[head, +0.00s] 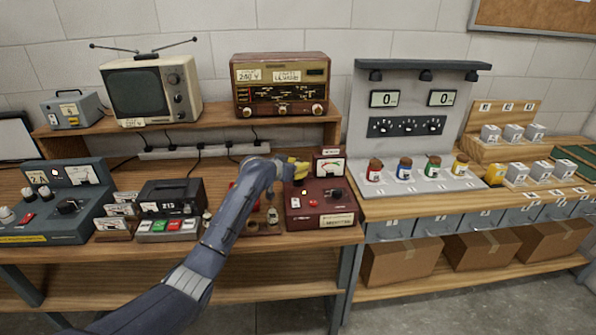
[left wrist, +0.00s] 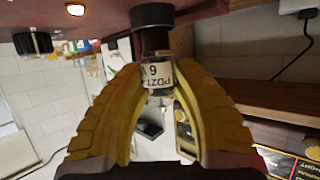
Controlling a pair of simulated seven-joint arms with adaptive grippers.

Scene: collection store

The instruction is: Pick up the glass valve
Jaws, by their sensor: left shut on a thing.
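The glass valve (left wrist: 156,42) shows in the left wrist view, with a dark cap at one end and a pale printed label around its body. My left gripper's yellow fingers (left wrist: 157,68) are shut on the valve, one on each side. The valve's dark end points towards a dark red surface at the top of that view; I cannot tell whether they touch. In the head view my left gripper (head: 297,168) is over the left rear of the dark red tester box (head: 320,206), and the held valve cannot be made out. My right gripper is not in view.
A small wooden stand (head: 262,228) with a valve-like piece is left of the tester, partly behind my forearm. A wooden radio (head: 282,84) stands on the shelf behind. A black-topped unit (head: 172,195) and a meter console (head: 66,200) are at left. Coloured jars (head: 404,168) stand at right.

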